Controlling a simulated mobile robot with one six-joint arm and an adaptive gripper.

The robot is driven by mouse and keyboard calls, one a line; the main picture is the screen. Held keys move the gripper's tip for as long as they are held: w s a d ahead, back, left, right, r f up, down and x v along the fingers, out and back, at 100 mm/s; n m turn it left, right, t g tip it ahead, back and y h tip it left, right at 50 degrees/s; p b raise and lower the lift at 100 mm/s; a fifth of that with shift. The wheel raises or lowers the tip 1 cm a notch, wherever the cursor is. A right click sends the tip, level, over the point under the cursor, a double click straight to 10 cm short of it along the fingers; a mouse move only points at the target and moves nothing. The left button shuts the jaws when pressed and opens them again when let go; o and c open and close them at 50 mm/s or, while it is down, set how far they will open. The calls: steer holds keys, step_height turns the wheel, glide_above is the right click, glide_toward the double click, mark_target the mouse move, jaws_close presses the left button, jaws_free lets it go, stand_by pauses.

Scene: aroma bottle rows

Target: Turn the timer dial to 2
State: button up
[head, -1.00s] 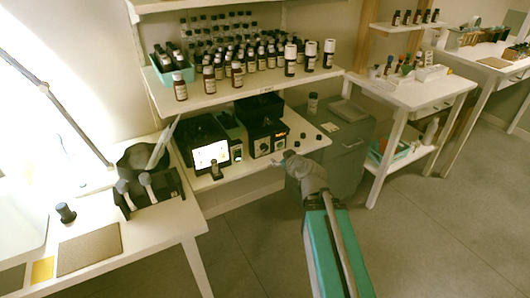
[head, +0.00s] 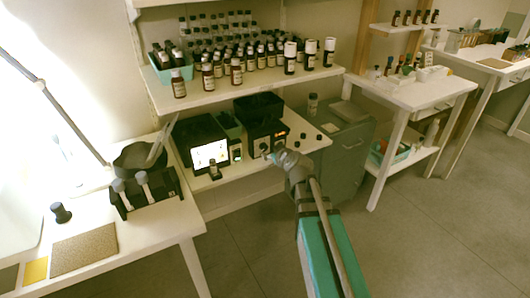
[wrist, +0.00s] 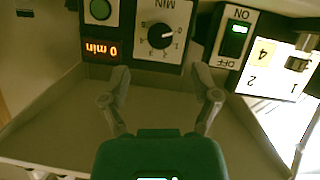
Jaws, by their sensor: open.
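The timer dial (wrist: 161,36) is a black round knob on a pale scale plate marked MIN, upside down in the wrist view. A red display (wrist: 101,49) beside it reads 0 min. In the head view the dial is on the front of a black device (head: 264,130) on the lower shelf, close to my gripper (head: 272,158). In the wrist view my gripper (wrist: 160,84) is open and empty. Its two fingers are spread below the dial in the picture, one to each side, and do not appear to touch it.
A green button (wrist: 100,9) and a lit ON/OFF switch (wrist: 238,29) flank the dial plate. A device with a bright screen (head: 210,154) stands to the left in the head view. Bottles (head: 236,73) crowd the shelf above.

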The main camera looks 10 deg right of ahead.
mark_target(265, 148)
steer(key=b+x, duration=0.2)
steer(key=x, duration=0.4)
steer(key=shift+w+a+f, duration=0.1)
steer(key=shift+w+f, duration=0.05)
steer(key=shift+w, duration=0.15)
jaws_close()
